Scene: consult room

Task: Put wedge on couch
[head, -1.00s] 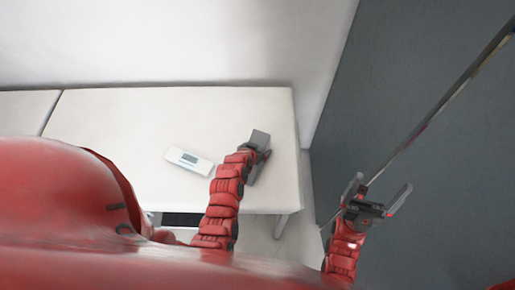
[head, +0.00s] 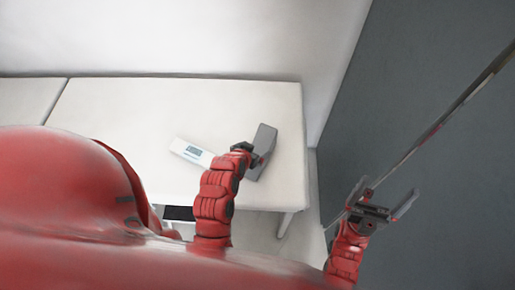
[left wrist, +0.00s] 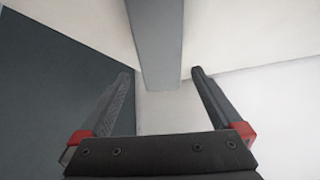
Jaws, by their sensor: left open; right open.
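The grey wedge (head: 265,142) lies on the white couch (head: 120,115), near its right end. My left gripper (head: 248,151) is just to the left of the wedge in the head view, open. In the left wrist view the wedge (left wrist: 157,40) is a long grey block beyond the open fingers (left wrist: 165,85), with nothing seen between the fingertips. I cannot tell whether a finger still touches it. My right gripper (head: 383,203) is open and empty, off to the right of the couch in front of the dark grey surface.
A dark grey surface (head: 420,90) with a thin metallic edge is on the right. A white wall (head: 180,35) stands behind the couch. The couch's left part is clear.

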